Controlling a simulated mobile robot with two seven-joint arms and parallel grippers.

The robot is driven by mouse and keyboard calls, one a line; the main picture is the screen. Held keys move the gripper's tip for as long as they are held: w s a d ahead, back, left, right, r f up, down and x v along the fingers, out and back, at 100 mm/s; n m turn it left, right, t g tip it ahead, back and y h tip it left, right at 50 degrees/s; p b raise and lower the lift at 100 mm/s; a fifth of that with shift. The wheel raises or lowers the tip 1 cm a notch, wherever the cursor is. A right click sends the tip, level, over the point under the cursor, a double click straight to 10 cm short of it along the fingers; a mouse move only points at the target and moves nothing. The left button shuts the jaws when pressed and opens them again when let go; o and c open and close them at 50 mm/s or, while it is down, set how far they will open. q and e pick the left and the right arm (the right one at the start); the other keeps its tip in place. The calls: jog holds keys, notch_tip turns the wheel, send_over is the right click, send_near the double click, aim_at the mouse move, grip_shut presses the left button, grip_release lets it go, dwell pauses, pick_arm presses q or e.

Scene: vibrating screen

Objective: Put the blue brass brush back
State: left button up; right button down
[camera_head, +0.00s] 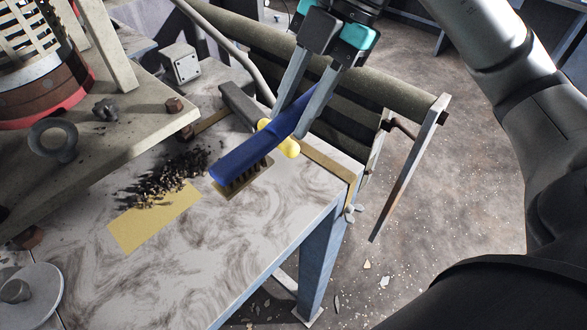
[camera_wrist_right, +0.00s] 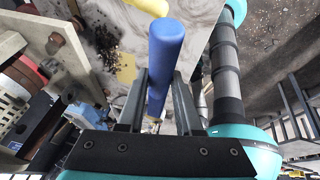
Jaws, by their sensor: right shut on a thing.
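The blue brush (camera_head: 243,156) is held tilted between the fingers of my right gripper (camera_head: 289,124), above the worktable's right part. In the right wrist view the blue handle (camera_wrist_right: 166,50) runs between the two fingers (camera_wrist_right: 159,78). A yellow rounded piece (camera_head: 283,138) shows beside the brush near the fingertips. My left gripper is not in view.
The marbled worktable (camera_head: 240,245) carries a yellow rectangle (camera_head: 155,222) and a dark heap of grains (camera_head: 172,178). A grey bar (camera_head: 238,103) lies behind the brush. Machine framing stands at left. A roller (camera_head: 400,85) and table edge are at right. The table's front is clear.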

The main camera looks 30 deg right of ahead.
notch_tip(320, 180, down, 11)
jog(key=shift+f+b, duration=0.1)
jog(key=shift+b, duration=0.55)
jog(key=shift+f, duration=0.15)
jog(key=c, duration=0.6)
grip_release()
jog(key=shift+r, duration=0.3)
jog(key=v, duration=1.1)
jog(key=shift+d+r, duration=0.25)
jog(key=shift+r, duration=0.05)
